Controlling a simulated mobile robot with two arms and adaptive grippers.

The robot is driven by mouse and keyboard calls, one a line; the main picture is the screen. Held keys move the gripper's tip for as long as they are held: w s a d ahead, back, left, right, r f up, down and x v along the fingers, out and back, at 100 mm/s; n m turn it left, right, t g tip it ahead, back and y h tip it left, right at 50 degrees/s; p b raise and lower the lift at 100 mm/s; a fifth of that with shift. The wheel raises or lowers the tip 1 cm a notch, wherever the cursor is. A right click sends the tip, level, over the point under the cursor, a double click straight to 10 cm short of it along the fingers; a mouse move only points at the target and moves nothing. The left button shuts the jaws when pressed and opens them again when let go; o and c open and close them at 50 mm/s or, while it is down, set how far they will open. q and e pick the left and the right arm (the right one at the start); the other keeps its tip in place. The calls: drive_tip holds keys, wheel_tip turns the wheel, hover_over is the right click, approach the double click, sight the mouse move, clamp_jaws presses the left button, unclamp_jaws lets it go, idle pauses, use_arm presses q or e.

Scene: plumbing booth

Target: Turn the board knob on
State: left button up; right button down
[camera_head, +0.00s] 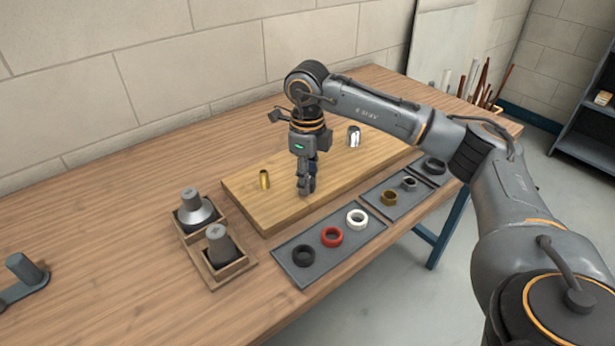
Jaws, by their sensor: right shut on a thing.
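The wooden board (250,196) lies on the workbench. My right gripper (306,188) points straight down over the board's middle, near its front edge. Its fingers are shut on the board knob, which they hide almost wholly. I cannot tell which way the knob is turned. A brass pipe stub (264,179) stands on the board to the left of the gripper. A silver metal fitting (353,136) stands on it to the right, farther back. My left gripper does not show.
A grey tray (319,264) with black, red and white rings lies in front of the board. A second tray (384,206) holds more fittings. Wooden holders (238,267) with grey cone-topped parts stand at left.

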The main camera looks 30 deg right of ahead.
drive_tip(key=m, duration=0.5)
drive_tip(key=shift+m+p, duration=0.3)
drive_tip(key=shift+m, duration=0.1)
idle(0.4)
drive_tip(key=c, duration=1)
unclamp_jaws()
drive_tip(key=shift+r, duration=0.25)
wheel_tip(320, 180, up, 12)
drive_tip(key=shift+f, duration=0.25)
drive_tip(key=shift+r, duration=0.1)
